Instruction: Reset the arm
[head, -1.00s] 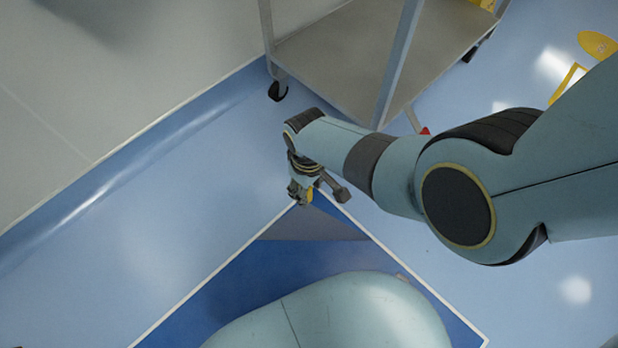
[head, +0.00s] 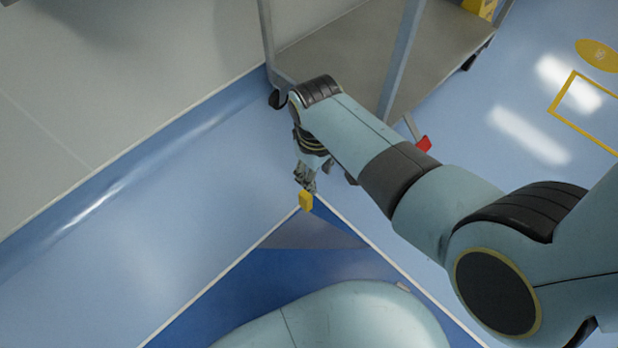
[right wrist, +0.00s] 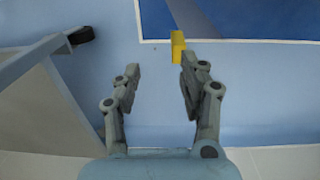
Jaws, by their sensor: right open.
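My right arm comes in from the right in the head view, and its gripper (head: 306,180) points down over the floor. In the right wrist view the gripper (right wrist: 159,70) has its two fingers wide apart with nothing between them. A small yellow block (right wrist: 178,47) shows just past the tip of the right-hand finger. The yellow block also shows in the head view (head: 306,201), just below the gripper. I cannot tell whether it touches a finger or what it rests on. My left gripper is not in view.
A grey metal cart (head: 345,60) on casters stands behind the arm, near the wall (head: 110,90). A white-edged dark blue area (head: 270,270) lies below the gripper. Blue floor (head: 180,220) to the left is clear. Yellow floor markings (head: 598,55) are at the right.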

